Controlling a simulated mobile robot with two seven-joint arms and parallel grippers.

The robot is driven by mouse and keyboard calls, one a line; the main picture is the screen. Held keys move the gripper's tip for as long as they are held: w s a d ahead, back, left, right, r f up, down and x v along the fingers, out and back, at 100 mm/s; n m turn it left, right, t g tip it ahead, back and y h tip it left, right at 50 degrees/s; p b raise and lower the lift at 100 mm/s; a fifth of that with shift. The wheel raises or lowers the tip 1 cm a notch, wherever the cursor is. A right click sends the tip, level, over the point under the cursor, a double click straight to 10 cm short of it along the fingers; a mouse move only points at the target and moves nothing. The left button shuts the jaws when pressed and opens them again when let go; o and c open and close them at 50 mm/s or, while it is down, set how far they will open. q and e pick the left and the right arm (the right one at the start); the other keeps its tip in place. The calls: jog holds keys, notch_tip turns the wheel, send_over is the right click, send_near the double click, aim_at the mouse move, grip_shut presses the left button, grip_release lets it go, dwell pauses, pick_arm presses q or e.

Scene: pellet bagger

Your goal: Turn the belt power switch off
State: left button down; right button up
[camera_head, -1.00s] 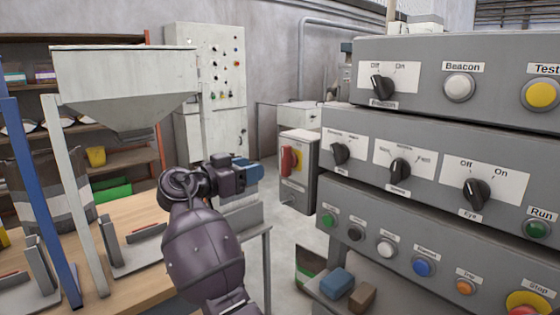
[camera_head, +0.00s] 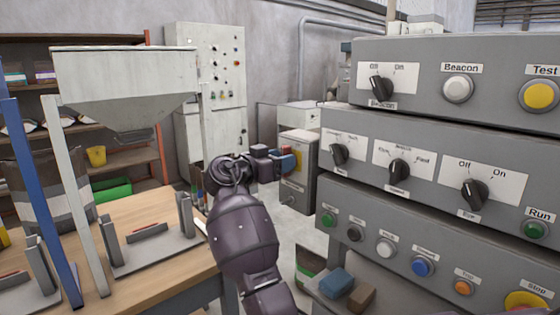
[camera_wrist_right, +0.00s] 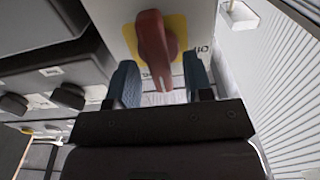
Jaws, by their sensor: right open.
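The belt power switch is a red rotary handle (camera_wrist_right: 155,45) on a yellow plate (camera_wrist_right: 180,28), fixed to a grey-white box (camera_head: 298,185). In the right wrist view the handle extends down the picture towards my gripper. Lettering that seems to read "Off" is partly visible right of the plate. My right gripper (camera_wrist_right: 160,68) is open, one blue finger on each side of the handle's lower end, with visible gaps. In the head view my right gripper (camera_head: 284,160) is at the box's front and hides most of the switch. My left gripper is not in view.
A large control console (camera_head: 440,130) with knobs and buttons stands close on the right. A wooden table (camera_head: 165,260) with a hopper (camera_head: 125,85) is on the left. A tall grey cabinet (camera_head: 212,65) stands behind. Open floor shows between table and console.

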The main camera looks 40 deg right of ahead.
grip_shut()
